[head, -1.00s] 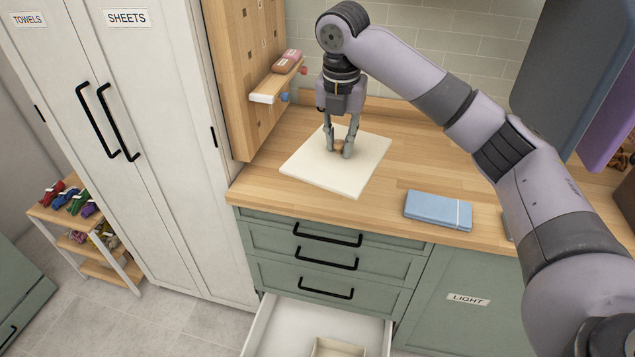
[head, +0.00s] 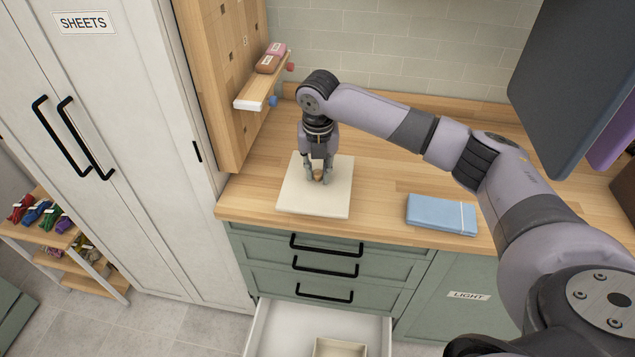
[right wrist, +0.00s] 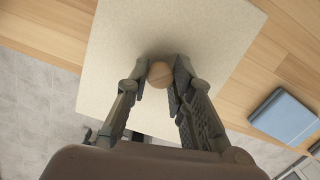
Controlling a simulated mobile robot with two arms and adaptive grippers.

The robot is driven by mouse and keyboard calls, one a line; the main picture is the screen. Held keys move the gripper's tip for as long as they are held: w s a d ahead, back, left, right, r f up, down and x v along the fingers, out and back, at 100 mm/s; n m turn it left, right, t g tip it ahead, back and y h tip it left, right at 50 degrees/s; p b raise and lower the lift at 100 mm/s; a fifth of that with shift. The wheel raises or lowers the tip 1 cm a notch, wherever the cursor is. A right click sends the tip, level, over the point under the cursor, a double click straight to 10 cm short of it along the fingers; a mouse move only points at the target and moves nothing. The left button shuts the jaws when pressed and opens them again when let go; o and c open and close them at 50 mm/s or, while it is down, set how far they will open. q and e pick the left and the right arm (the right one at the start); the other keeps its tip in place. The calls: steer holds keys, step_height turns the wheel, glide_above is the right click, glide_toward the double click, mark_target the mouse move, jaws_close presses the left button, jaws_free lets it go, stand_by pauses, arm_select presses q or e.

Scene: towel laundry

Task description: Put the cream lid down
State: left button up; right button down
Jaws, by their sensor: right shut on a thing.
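The cream lid (head: 300,200) is a flat square panel with a round wooden knob (head: 318,176). It lies at or just above the wooden countertop, near its front left edge; I cannot tell whether it touches. My right gripper (head: 318,179) points down and is shut on the knob. In the right wrist view the lid (right wrist: 200,50) spreads under the fingers, and the knob (right wrist: 160,74) sits between the fingertips. My left gripper is not in view.
A folded blue cloth (head: 441,214) lies on the counter (head: 385,190) to the right. A pegboard shelf (head: 262,88) holds small items at the left. Below, an open drawer (head: 275,330) holds a cream box (head: 340,348). The counter between lid and cloth is clear.

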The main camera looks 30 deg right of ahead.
mark_target(318, 182)
steer(key=shift+s+f, duration=0.2)
steer(key=shift+f, duration=0.4)
step_height(318, 182, down, 4)
steer(key=shift+w+f+p, duration=0.1)
steer(key=shift+f+p, duration=0.1)
steer(key=shift+p, duration=0.25)
steer(key=c, duration=1.4)
jaws_free()
steer(key=shift+f, duration=0.1)
steer(key=r, duration=0.4)
steer(key=s+r+b, duration=0.1)
steer(key=r, duration=0.3)
steer(key=r+b, duration=0.1)
steer(key=r, duration=0.3)
steer(key=shift+s+a+r, duration=0.15)
steer(key=shift+s+a, duration=0.1)
steer(key=shift+a, duration=0.1)
